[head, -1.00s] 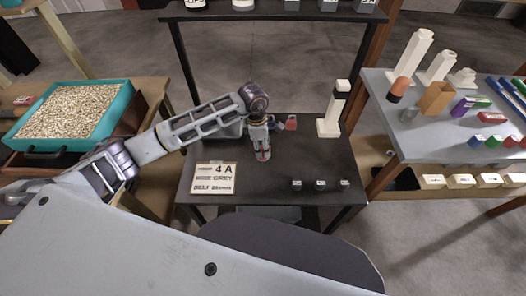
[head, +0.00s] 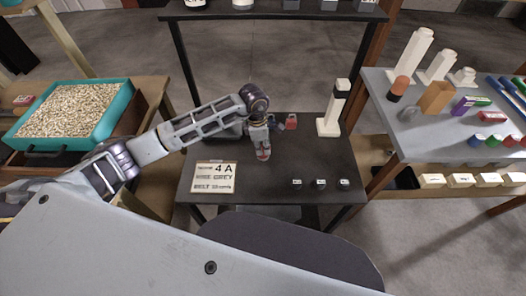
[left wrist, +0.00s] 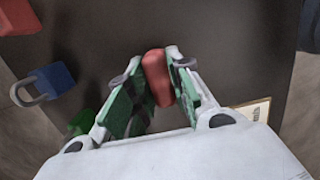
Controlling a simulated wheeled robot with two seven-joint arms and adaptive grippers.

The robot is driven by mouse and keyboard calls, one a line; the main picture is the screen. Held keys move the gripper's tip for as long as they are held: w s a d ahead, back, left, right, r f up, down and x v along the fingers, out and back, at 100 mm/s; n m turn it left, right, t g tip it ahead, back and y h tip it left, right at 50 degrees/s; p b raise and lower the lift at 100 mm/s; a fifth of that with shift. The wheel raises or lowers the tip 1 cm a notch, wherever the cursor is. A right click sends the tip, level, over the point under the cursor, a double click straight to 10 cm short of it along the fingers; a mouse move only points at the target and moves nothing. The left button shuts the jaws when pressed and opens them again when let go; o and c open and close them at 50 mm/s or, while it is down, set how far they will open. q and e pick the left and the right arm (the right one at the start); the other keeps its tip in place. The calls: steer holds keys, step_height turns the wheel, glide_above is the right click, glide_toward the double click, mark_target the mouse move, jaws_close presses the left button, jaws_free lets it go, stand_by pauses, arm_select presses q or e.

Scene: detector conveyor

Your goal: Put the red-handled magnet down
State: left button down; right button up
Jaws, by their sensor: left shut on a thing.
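My left gripper (head: 263,151) is over the dark table (head: 250,185), near its middle. It is shut on the red-handled magnet (left wrist: 157,78). In the left wrist view, the rounded red handle sits between the two green-padded fingers, closer to the right one. The magnet's lower part is hidden by the gripper. I cannot tell whether the magnet touches the tabletop. My right gripper is not in view.
A blue padlock (left wrist: 55,80) and a red padlock (head: 291,122) lie behind the gripper. A white post (head: 333,108) stands at the back right. A label card (head: 214,178) lies front left and small dark blocks (head: 320,184) front right. The table's front middle is clear.

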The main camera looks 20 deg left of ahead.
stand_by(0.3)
arm_select(q)
steer(key=shift+w+r, duration=0.1)
steer(key=shift+r, duration=0.75)
steer(key=shift+r+b, duration=0.55)
steer(key=shift+r, duration=3.65)
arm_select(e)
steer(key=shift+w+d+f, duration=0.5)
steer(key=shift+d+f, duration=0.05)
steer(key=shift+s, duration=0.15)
